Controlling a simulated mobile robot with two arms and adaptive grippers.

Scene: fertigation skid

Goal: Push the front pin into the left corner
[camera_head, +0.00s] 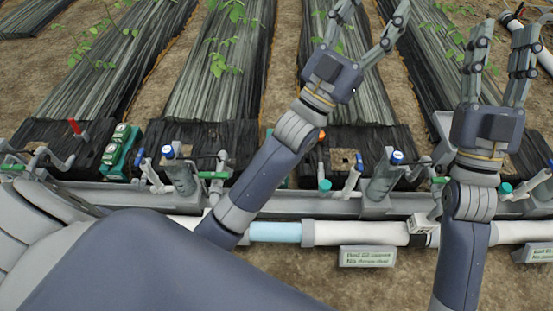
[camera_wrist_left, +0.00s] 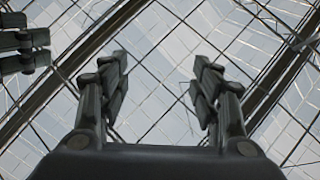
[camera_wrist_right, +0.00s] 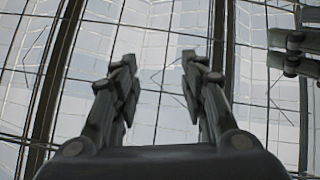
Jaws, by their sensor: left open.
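A small red upright piece (camera_head: 75,127) stands at the left, at the near end of a film-covered bed; I cannot tell if it is a pin. No other pin can be made out. My left gripper (camera_head: 370,14) is open and empty, raised in front of the beds with its fingers pointing up and away. My right gripper (camera_head: 503,42) is open and empty at the right, also pointing up. Both wrist views show spread fingers, of the left gripper (camera_wrist_left: 160,68) and the right gripper (camera_wrist_right: 156,75), against the glazed roof.
A grey gutter (camera_head: 290,203) and a white pipe (camera_head: 355,233) run across in front of the beds. Blue-capped fittings (camera_head: 397,157) and green valves (camera_head: 215,175) line it. A green box (camera_head: 120,150) stands at the left. A label plate (camera_head: 367,256) is below the pipe.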

